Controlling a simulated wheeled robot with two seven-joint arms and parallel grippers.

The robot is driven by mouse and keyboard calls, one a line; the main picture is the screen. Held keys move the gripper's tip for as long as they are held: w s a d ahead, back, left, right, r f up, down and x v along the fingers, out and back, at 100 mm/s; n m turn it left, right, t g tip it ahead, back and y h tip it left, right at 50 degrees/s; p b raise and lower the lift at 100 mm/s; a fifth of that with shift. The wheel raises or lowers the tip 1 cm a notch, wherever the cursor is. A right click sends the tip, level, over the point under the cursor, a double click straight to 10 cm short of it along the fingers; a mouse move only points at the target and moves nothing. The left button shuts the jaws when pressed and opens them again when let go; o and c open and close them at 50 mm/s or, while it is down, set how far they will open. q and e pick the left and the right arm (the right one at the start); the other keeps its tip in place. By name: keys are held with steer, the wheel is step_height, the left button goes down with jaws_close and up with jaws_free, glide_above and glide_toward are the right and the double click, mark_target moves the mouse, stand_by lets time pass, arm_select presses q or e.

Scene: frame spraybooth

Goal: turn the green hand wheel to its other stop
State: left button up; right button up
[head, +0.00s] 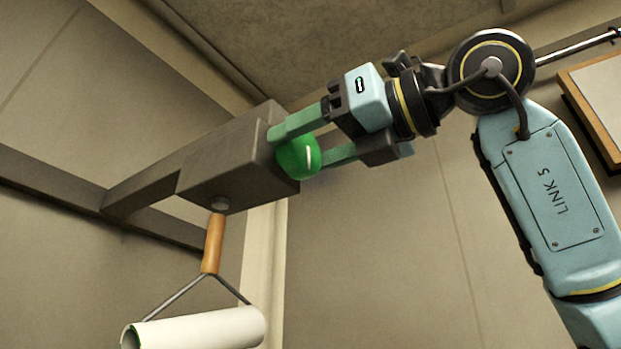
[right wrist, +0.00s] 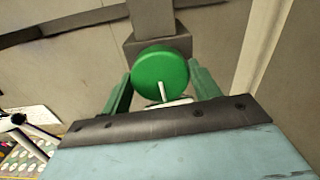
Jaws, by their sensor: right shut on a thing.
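The green hand wheel (head: 298,157) is a round green knob with a white mark, on the end face of a grey box (head: 222,160). In the right wrist view the wheel (right wrist: 160,70) sits between my two green fingers, its white pointer line aimed down and slightly right. My right gripper (head: 306,142) comes in from the right and is shut on the wheel, one finger on each side. The finger in front hides part of the wheel in the head view. My left gripper is not in view.
A paint roller with a wooden handle (head: 213,244) and white sleeve (head: 200,328) hangs below the box. A dark rail (head: 80,200) runs along the left wall. A wood-framed panel (head: 600,100) is on the right. The wall between is clear.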

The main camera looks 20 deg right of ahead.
steer(key=shift+m, duration=0.6)
steer(key=o, duration=1)
steer(key=shift+c, duration=0.2)
steer(key=shift+s, duration=0.1)
steer(key=b+v, duration=0.1)
steer(key=v, duration=1.2)
steer(key=shift+d+b, duration=0.15)
steer(key=shift+b, duration=0.15)
